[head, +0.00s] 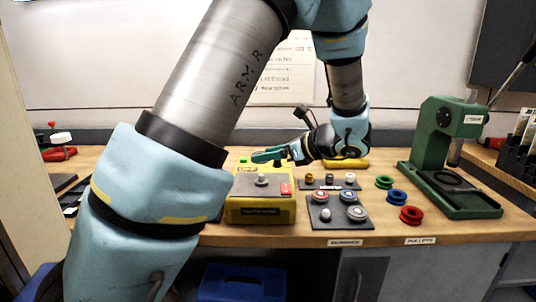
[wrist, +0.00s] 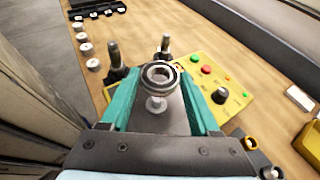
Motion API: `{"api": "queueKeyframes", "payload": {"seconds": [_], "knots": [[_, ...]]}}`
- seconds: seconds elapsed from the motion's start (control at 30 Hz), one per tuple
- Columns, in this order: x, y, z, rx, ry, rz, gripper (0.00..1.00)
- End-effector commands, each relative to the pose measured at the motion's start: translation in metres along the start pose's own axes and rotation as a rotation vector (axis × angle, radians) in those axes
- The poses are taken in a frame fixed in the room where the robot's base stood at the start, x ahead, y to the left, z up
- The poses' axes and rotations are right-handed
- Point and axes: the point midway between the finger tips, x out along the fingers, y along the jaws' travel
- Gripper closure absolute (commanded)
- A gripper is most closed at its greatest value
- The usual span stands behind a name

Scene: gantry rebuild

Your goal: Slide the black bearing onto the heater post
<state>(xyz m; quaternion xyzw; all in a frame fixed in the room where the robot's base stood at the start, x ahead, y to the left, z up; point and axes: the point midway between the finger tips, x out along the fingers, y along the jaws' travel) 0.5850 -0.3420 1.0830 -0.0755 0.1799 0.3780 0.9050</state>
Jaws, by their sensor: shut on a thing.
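The black bearing (wrist: 160,75) shows in the wrist view as a dark ring with a grey metal rim, between the green fingers of my gripper (wrist: 158,84). My gripper is shut on it. In the head view my gripper (head: 266,156) is above the back of the yellow heater (head: 262,211), and the bearing cannot be made out there. The heater post (head: 262,180) stands up short and grey from the heater's dark top plate, with nothing seen around it. The bearing appears apart from the post, above it; the exact gap cannot be told.
Right of the heater, a dark tray (head: 341,224) holds several bearings, with a smaller dark tray of parts behind. Green (head: 384,182), blue (head: 396,196) and red (head: 411,215) pulleys lie farther right, beside a green press (head: 440,150). My arm hides part of the bench's left.

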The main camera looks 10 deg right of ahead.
Motion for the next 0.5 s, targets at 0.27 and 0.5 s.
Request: {"api": "queueKeyframes", "payload": {"seconds": [0.27,0.5], "knots": [[0.004,0.000,-0.009,0.000,0.000,0.000,1.00],[0.006,0.000,-0.015,0.000,-0.001,0.000,1.00]]}}
